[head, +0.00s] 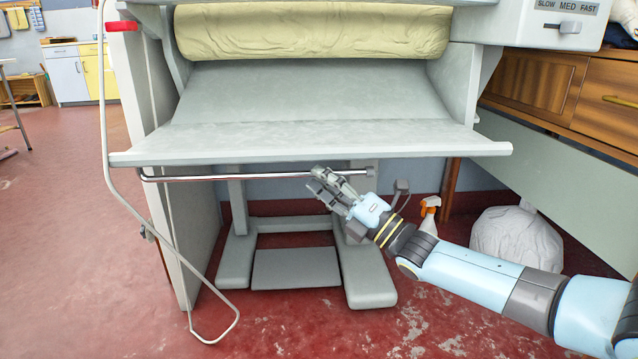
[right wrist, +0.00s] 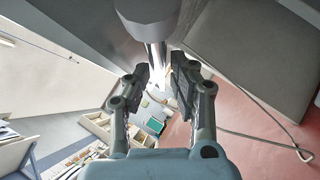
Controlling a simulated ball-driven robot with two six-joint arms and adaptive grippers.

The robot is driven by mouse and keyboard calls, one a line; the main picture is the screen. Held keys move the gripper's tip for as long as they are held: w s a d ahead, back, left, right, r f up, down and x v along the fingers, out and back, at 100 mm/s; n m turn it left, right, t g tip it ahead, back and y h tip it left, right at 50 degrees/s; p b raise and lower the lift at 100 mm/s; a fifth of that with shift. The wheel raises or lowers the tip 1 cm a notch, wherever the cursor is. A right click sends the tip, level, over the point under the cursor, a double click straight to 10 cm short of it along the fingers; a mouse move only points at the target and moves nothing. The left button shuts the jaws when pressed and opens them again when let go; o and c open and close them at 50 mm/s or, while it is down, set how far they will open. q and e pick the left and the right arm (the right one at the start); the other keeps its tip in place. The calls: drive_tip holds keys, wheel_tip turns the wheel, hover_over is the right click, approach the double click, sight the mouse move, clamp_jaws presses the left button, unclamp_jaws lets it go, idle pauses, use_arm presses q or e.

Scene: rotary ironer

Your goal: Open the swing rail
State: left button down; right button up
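The swing rail (head: 240,177) is a thin chrome bar under the front edge of the ironer's grey shelf. It runs level from a bend at the left to a grey end piece (head: 369,173) at the right. My right gripper (head: 323,181) is at the right part of the rail, its fingers overlapping it in the head view. In the right wrist view the rail (right wrist: 156,50) runs toward the gap between the two fingers (right wrist: 159,84). The fingers are apart, with space beside the bar; contact is not clear. My left gripper is out of view.
The grey shelf (head: 300,143) overhangs the rail, below the padded roller (head: 310,32). A bent wire rod (head: 107,130) hangs down the left side. A spray bottle (head: 430,205) and a white sack (head: 515,238) stand at the right. Red floor is clear at the left.

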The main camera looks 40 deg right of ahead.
drive_tip(key=shift+w+a+r, duration=0.15)
drive_tip(key=shift+w+r, duration=0.15)
drive_tip(key=shift+w, duration=0.25)
clamp_jaws()
